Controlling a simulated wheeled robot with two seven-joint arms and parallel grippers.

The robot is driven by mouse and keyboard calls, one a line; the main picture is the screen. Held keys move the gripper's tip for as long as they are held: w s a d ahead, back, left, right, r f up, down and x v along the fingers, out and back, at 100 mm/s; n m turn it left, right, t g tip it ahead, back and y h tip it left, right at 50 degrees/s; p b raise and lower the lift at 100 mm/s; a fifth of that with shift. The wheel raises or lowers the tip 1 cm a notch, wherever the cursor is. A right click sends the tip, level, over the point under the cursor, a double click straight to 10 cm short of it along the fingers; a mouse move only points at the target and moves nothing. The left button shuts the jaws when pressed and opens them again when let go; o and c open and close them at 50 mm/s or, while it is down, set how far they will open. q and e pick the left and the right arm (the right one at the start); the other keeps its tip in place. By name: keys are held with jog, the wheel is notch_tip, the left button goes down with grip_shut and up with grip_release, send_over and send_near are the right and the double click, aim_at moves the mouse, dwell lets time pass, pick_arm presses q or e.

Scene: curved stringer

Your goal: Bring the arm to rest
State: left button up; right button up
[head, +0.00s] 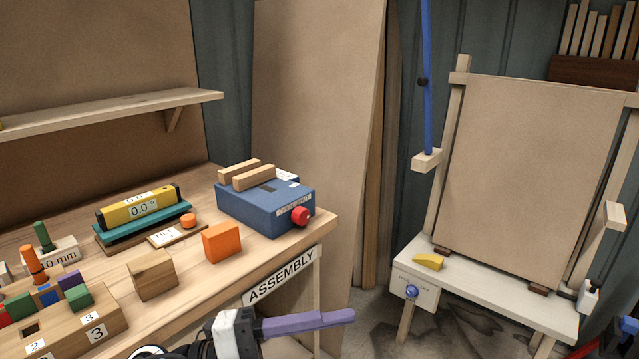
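My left gripper (345,317) is at the bottom centre, in front of the bench's "ASSEMBLY" edge. Its body is white and black, and a long purple finger-like part points to the right. I see it side-on, so the gap between the fingers is hidden. No object is clearly held in it. The rest of this arm is mostly below the picture. My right gripper cannot be made out; only dark parts show at the lower right edge.
The wooden bench (190,270) holds a blue box (262,207) with a red knob, an orange block (222,242), a wooden block (152,274) and a yellow level (140,208). At right a white stand (490,296) carries a brown panel (530,170) and a yellow piece (429,261).

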pick_arm(q)
jog(key=w+a+f+n+t+y, duration=0.4)
jog(key=a+f+n+t+y, duration=0.85)
jog(key=n, duration=0.85)
jog(key=s+a+f+n+g+y, duration=0.2)
jog(key=s+a+f+n+g, duration=0.1)
jog(key=s+f, duration=0.6)
jog(key=s+a+f+n+g+y, duration=0.2)
jog(key=s+f, duration=0.6)
jog(key=f, duration=0.6)
jog(key=shift+s+a+n+g, duration=0.35)
jog(key=shift+a+n+g, duration=0.1)
jog(key=shift+n+g, duration=0.5)
